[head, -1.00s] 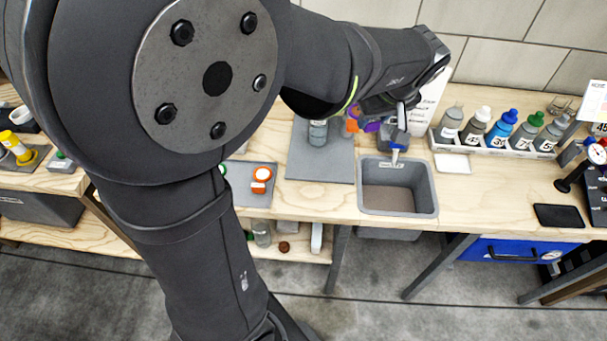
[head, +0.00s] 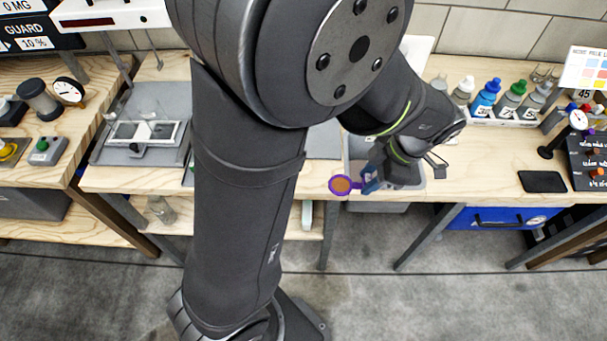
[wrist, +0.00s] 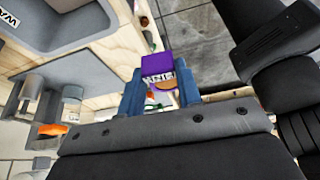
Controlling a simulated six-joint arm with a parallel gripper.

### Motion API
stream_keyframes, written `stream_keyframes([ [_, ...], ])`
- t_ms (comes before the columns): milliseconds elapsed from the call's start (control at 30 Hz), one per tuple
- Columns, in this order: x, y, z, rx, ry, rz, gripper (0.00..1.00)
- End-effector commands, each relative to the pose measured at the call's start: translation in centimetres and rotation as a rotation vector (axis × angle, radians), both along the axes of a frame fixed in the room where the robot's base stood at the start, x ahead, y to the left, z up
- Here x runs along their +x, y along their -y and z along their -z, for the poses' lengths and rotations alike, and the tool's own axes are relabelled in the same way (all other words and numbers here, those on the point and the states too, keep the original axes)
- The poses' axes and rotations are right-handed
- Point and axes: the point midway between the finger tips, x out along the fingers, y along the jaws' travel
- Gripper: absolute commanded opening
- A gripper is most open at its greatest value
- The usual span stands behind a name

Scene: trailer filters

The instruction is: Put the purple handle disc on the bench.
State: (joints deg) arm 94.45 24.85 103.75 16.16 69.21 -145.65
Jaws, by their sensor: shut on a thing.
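The purple handle disc (head: 341,185) has an orange face, a purple rim and a short purple handle. My gripper (head: 371,180) is shut on its handle, with the disc sticking out to the left, in front of the grey sink's near edge. In the wrist view the purple handle (wrist: 158,64), with a pale label, sits between the two blue fingers of my gripper (wrist: 160,80). A bit of orange shows below the handle; most of the disc is hidden there. The bench (head: 470,172) is pale wood. The disc's exact height relative to the bench top is hard to tell.
The grey sink (head: 352,168) lies partly behind my gripper. A row of bottles (head: 486,97) stands along the back, and a black pad (head: 541,181) lies at the right. The wood between sink and pad is clear. A grey mat (head: 325,142) lies left of the sink.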

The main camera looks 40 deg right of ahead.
Motion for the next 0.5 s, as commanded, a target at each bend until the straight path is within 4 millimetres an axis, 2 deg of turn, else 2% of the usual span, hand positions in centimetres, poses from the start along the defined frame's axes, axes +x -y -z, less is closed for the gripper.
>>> stream_keyframes([
  [67, 0.1, -0.2, 0.4, 0.001, 0.0, -0.025, 0.1],
  [167, 1.2, -0.1, 1.2, 0.0, 0.0, -0.039, 0.1],
  [500, 8.7, 1.2, 5.7, 0.0, 0.0, -0.038, 0.1],
])
